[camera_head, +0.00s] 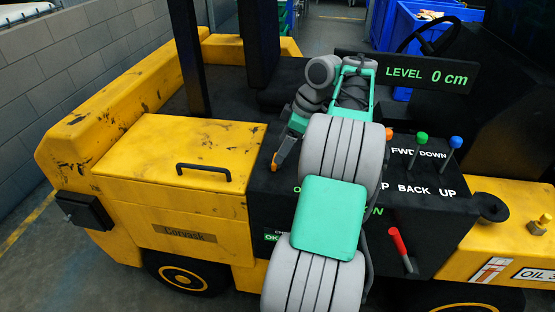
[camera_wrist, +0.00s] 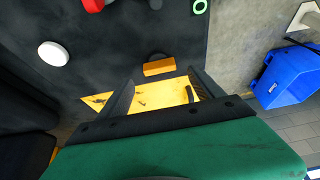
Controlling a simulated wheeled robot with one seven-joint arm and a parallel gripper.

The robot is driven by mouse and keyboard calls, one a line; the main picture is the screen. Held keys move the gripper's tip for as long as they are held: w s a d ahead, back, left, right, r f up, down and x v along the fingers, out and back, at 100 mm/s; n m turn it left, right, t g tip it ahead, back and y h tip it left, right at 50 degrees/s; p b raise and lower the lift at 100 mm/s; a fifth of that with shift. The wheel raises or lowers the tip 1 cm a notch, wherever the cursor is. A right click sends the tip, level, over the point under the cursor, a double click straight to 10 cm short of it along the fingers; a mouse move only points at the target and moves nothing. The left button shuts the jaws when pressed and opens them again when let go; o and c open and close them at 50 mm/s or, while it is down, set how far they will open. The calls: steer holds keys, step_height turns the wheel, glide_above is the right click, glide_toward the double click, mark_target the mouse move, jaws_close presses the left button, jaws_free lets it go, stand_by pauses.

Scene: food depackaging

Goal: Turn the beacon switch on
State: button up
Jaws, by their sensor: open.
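I cannot pick out the beacon switch for certain. In the head view my arm covers much of the black control panel (camera_head: 425,258), with parts of green lettering showing beside it. My gripper is over the panel's left part, its fingers too small to make out there. In the wrist view my gripper (camera_wrist: 162,78) is open, and its two dark fingers are apart with nothing held. A yellow-orange block (camera_wrist: 158,67) on a dark round base shows just beyond the fingertips. I cannot tell whether it is the switch, or whether the fingers touch it.
Levers with orange (camera_head: 389,133), green (camera_head: 422,138) and blue (camera_head: 456,142) knobs stand at right, and a red-handled lever (camera_head: 399,245) is below. A yellow hood (camera_head: 185,145) with a black handle lies left. The wrist view shows a white round part (camera_wrist: 53,54) and blue bin (camera_wrist: 287,77).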

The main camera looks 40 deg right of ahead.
steer(key=b+x, duration=0.1)
steer(key=x, duration=0.3)
steer(key=shift+f, duration=0.3)
steer(key=shift+w, duration=0.1)
steer(key=shift+c, duration=0.5)
steer(key=c, duration=1.3)
